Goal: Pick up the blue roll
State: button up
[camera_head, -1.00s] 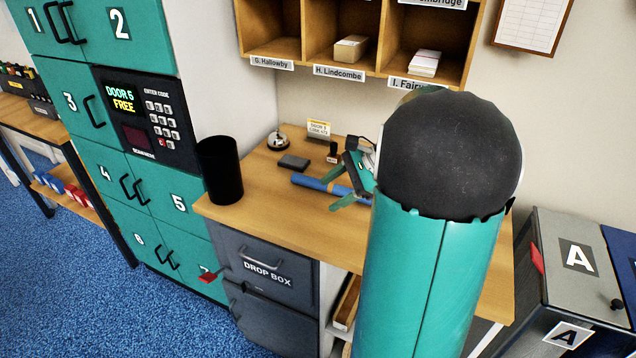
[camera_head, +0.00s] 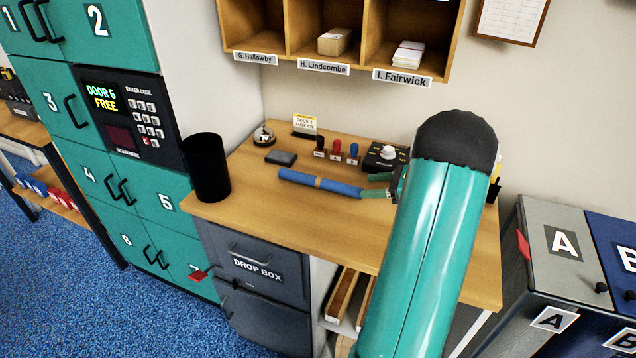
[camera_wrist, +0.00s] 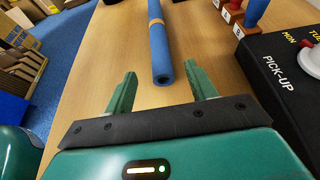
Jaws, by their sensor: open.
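The blue roll (camera_head: 335,187) lies on the wooden counter with a tan band around its middle. In the head view my gripper (camera_head: 376,186) is at the roll's right end, partly hidden behind my arm. In the wrist view the blue roll (camera_wrist: 160,45) points away from me, its near end just ahead of and between the two green fingers. My gripper (camera_wrist: 158,92) is open, with nothing held between its fingers. The roll still rests on the counter.
A black box labelled PICK-UP (camera_wrist: 290,65) stands close right of my fingers. Several stamps (camera_head: 337,149) stand behind the roll. A black cup (camera_head: 206,168), a bell (camera_head: 263,136) and a dark pad (camera_head: 281,158) are at the left. Counter (camera_head: 290,215) in front is clear.

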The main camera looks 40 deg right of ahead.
aim_at(357, 188)
jog(key=x, duration=0.8)
jog(key=shift+f, duration=0.3)
jog(key=shift+c, duration=0.3)
jog(key=c, duration=1)
